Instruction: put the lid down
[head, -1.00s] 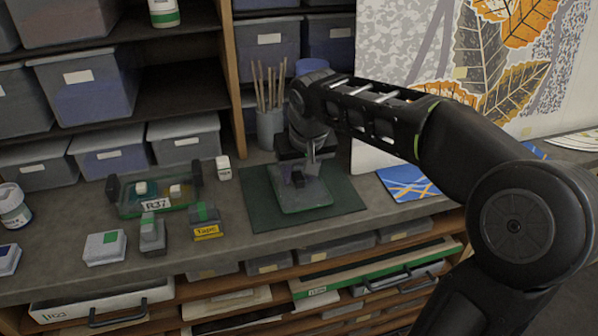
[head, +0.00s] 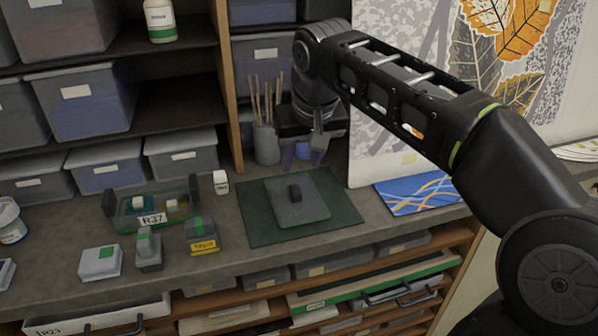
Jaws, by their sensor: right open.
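My left gripper is not in view.
A cup of brushes (head: 266,143) stands behind the mat. A small white bottle (head: 220,182), a yellow-labelled block (head: 203,248) and grey blocks (head: 148,250) are left of the mat. A blue patterned sheet (head: 420,192) lies to the right. Shelves with bins rise behind.

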